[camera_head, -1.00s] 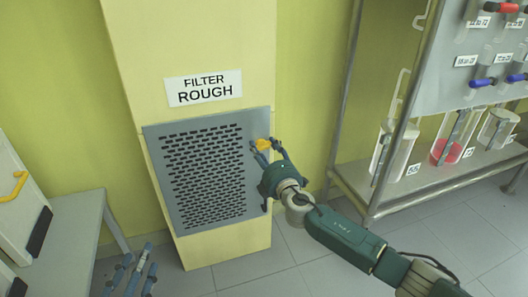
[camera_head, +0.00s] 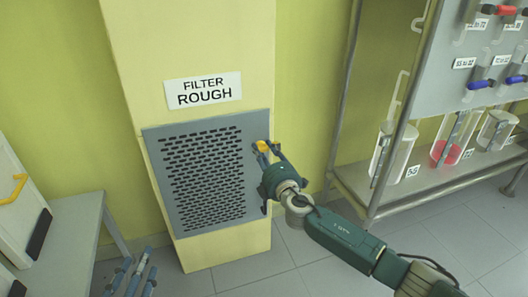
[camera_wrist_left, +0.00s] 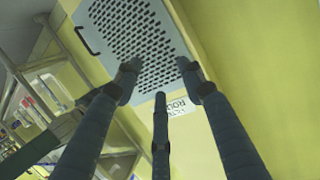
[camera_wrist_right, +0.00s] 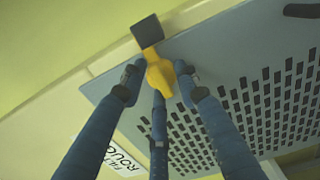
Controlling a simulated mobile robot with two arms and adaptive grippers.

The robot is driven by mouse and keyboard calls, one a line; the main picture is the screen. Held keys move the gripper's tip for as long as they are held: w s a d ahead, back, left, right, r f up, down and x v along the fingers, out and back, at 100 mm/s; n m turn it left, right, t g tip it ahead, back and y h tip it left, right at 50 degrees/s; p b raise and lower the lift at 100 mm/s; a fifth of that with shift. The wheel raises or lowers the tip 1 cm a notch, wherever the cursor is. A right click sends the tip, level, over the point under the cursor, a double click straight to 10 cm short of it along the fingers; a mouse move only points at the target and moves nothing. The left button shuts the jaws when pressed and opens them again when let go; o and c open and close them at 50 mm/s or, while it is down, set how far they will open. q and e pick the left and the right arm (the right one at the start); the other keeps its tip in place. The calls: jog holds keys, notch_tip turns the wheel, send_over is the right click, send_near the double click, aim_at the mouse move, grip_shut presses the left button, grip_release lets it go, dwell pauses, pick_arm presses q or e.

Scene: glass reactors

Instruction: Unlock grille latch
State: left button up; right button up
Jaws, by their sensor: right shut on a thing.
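The grey slotted grille (camera_head: 160,150) is set in the yellow column below the "FILTER ROUGH" sign (camera_head: 203,89). Its yellow latch (camera_head: 263,146) is at the upper right edge. My right gripper (camera_head: 268,152) is at the latch. In the right wrist view its fingers (camera_wrist_right: 160,85) are closed around the yellow latch (camera_wrist_right: 160,72), whose dark end (camera_wrist_right: 147,31) points toward the grille's edge. My left gripper (camera_head: 134,275) is low at the left, apart from the grille, its fingers spread and empty in the left wrist view (camera_wrist_left: 160,85).
A metal rack (camera_head: 350,180) with glass vessels stands to the right of the column. A grey bench (camera_head: 80,215) with a white panel and yellow handle (camera_head: 14,188) is at the left. A dark handle (camera_wrist_right: 302,11) is on the grille. Open floor lies in front.

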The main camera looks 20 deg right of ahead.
pick_arm(q)
jog(key=shift+f, duration=0.1)
pick_arm(e)
jog(key=shift+a+f, duration=0.15)
jog(key=n+p, duration=0.2)
jog(key=n, duration=0.4)
jog(key=shift+s+a, duration=0.1)
jog(key=n+p, duration=0.2)
jog(key=n, duration=0.3)
jog(key=shift+n+p, duration=0.3)
jog(key=shift+n, duration=0.5)
jog(key=n+p, duration=0.2)
jog(key=n, duration=0.2)
jog(key=shift+f, duration=0.1)
pick_arm(q)
jog(key=s+a+f+g+y, duration=0.1)
jog(key=s+a+f+g, duration=0.2)
jog(key=s+f+g, duration=0.2)
jog(key=s+a+f+g+y, duration=0.2)
jog(key=s+f+g, duration=0.4)
jog(key=s+f, duration=0.4)
jog(key=shift+s+a+n+g, duration=0.3)
jog(key=shift+s+a, duration=0.55)
jog(key=shift+s, duration=0.85)
pick_arm(e)
jog(key=shift+n, duration=0.7)
